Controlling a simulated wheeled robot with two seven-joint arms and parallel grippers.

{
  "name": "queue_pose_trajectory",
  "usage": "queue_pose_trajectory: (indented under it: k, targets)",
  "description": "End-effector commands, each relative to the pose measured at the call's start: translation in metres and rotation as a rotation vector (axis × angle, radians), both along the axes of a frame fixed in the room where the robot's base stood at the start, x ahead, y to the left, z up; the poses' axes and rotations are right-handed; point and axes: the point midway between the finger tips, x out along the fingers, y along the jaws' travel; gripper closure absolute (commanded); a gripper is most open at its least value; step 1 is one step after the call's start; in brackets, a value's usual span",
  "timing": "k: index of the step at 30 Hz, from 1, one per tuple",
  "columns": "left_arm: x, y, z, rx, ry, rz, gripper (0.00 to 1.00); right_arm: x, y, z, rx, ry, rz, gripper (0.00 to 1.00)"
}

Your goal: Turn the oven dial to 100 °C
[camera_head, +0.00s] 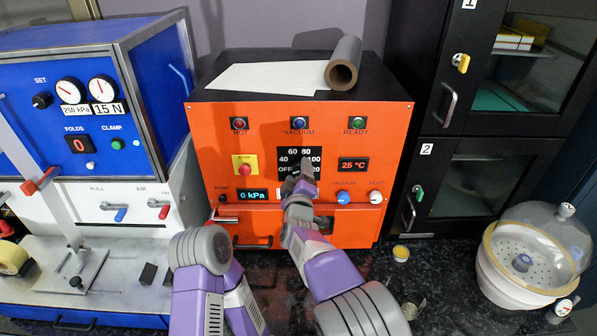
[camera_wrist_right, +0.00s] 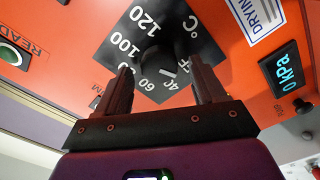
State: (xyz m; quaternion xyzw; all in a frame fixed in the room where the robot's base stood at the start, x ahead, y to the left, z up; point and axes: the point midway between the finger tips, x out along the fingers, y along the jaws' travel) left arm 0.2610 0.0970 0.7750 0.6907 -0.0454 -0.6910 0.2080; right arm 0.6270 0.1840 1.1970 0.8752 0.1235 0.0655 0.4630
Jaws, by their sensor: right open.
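The oven (camera_head: 205,150) is an orange-fronted box in the middle of the head view. Its black dial plate (camera_head: 286,157) carries the marks OFF, 40, 60, 80, 100 and 120. In the right wrist view the black dial knob (camera_wrist_right: 158,56) shows a short white mark, seemingly on the side toward 40. My right gripper (camera_wrist_right: 164,82) is open and empty, its fingers on the two sides of the knob and apart from it. In the head view the right gripper (camera_head: 304,172) covers the knob. My left arm shows at the bottom; its gripper is out of sight.
The temperature display (camera_head: 353,164) reads 25 °C. A yellow STOP panel (camera_head: 245,165) is left of the dial; blue and white knobs (camera_head: 344,197) are below right. A blue press (camera_head: 150,75) stands left, a black cabinet (camera_head: 440,150) right, a desiccator (camera_head: 535,250) at lower right.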

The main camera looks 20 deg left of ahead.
Motion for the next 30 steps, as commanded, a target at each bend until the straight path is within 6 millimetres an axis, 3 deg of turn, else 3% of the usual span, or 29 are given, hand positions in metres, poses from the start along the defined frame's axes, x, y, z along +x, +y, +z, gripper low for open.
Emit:
queue_pose_trajectory:
  k: [14, 25, 30]
  targets:
    - [0.0001, 0.0, 0.0013, 0.0, 0.0, 0.0, 1.0, 0.0113, 0.003, -0.0004, 0.0, 0.001, 0.001, 0.31]
    - [0.0001, 0.0, 0.0013, 0.0, 0.0, 0.0, 1.0, 0.0112, 0.0028, -0.0004, 0.001, 0.001, 0.001, 0.86]
    - [0.0, 0.0, 0.0008, 0.0, 0.0, 0.0, 1.0, 0.0112, 0.0027, -0.0006, 0.007, 0.004, 0.0, 0.87]
